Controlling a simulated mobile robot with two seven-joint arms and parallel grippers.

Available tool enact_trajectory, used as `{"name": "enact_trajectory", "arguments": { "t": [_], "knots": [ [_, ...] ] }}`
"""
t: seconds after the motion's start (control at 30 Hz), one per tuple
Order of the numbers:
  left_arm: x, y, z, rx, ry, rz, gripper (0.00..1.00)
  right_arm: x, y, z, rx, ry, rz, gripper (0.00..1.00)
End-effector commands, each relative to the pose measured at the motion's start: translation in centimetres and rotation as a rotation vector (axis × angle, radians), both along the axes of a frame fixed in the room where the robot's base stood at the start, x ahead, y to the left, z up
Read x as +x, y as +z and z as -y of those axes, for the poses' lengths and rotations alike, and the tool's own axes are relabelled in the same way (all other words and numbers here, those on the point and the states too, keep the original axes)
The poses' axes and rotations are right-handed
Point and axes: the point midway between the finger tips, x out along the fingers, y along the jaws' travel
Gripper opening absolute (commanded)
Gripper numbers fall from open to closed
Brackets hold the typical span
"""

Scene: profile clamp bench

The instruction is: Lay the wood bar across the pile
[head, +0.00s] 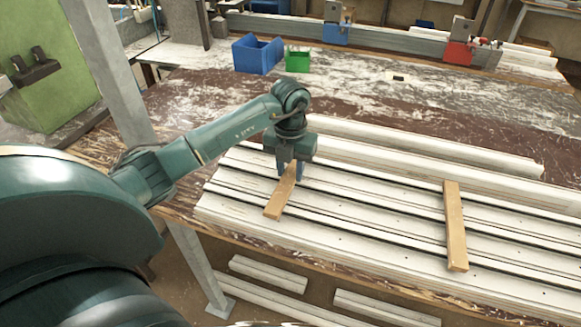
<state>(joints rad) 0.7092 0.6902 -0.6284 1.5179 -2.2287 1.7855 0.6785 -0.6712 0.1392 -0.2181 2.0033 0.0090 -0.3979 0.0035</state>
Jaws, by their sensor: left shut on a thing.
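A light brown wood bar (279,199) is at the left part of the pile of long white profiles (360,221). My left gripper (290,170) points down at the bar's far end and is shut on it. The bar slants over the profiles, its near end toward the pile's front edge. I cannot tell whether it touches the pile. A second wood bar (455,226) lies across the profiles farther right, apart from the gripper. My right gripper is not in view.
A blue bin (257,55) and a green bin (297,61) stand at the back of the worn bench (190,92). Blue (336,34) and red (458,52) clamps sit along a rail at the rear. More white profiles (268,273) lie below the bench. A grey post (113,70) stands at left.

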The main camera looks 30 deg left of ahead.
Motion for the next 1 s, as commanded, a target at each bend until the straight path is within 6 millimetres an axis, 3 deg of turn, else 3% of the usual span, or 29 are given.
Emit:
{"name": "enact_trajectory", "arguments": {
  "t": [0.37,0.4,0.6,1.0],
  "knots": [
    [0.0,-0.7,0.0,0.0,0.0,0.001,0.08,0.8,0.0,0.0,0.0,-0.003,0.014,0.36],
    [0.0,-0.6,0.0,0.0,0.0,0.001,0.34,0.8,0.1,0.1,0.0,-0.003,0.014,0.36],
    [0.0,-0.6,0.0,0.0,0.0,0.001,0.51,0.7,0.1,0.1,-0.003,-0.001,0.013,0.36],
    [0.1,0.4,0.0,0.0,-0.001,0.005,0.53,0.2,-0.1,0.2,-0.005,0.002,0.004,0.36]
  ]
}}
